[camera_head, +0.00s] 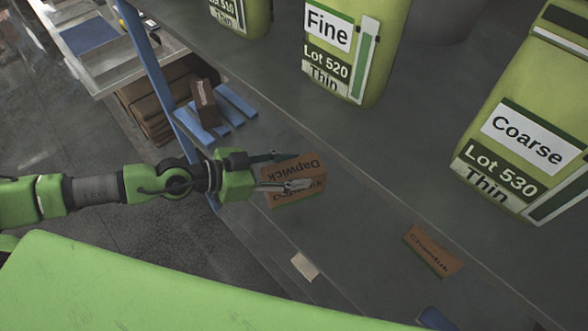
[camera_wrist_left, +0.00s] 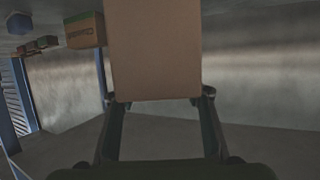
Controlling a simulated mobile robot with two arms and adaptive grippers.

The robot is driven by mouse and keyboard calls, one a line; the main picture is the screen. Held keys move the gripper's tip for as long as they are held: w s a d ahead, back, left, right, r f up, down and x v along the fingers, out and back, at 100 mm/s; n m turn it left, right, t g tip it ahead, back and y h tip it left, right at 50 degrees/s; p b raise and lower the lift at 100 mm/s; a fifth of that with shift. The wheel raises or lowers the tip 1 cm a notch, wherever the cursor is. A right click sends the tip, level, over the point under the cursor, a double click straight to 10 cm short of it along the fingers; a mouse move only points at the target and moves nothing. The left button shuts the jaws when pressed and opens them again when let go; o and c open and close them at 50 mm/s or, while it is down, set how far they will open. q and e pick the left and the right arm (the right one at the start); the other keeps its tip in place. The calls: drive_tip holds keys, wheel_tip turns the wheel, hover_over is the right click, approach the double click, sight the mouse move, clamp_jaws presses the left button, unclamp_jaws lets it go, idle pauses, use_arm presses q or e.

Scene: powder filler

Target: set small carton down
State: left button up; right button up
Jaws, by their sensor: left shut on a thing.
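A small brown carton (camera_head: 298,196) with the word "Dapwick" on top and a green stripe is at the fingers of my left gripper (camera_head: 285,172), over the grey surface (camera_head: 350,240). The left gripper is shut on it, one finger on each side. In the left wrist view the carton (camera_wrist_left: 153,50) fills the upper middle between the two fingers (camera_wrist_left: 160,98). I cannot tell whether its underside touches the surface. My right gripper is not in view.
Another brown carton (camera_head: 432,251) lies to the right. A small pale block (camera_head: 305,267) is near the front edge. Large green containers marked Fine (camera_head: 345,85) and Coarse (camera_head: 515,150) stand behind. A dark brown box (camera_head: 205,103) and blue strips (camera_head: 236,100) are at the left.

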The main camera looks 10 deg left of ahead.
use_arm(q)
drive_tip(key=w+a+f+b, duration=0.1)
drive_tip(key=w+f+b, duration=0.6)
drive_tip(key=f+b, duration=0.2)
drive_tip(key=shift+w+f, duration=0.15)
drive_tip(key=shift+f, duration=0.3)
drive_tip(key=o, duration=1.4)
drive_tip(key=shift+f, duration=0.1)
drive_tip(key=shift+o, duration=0.5)
drive_tip(key=shift+a, duration=0.15)
drive_tip(key=b+v, duration=0.5)
drive_tip(key=v, duration=0.7)
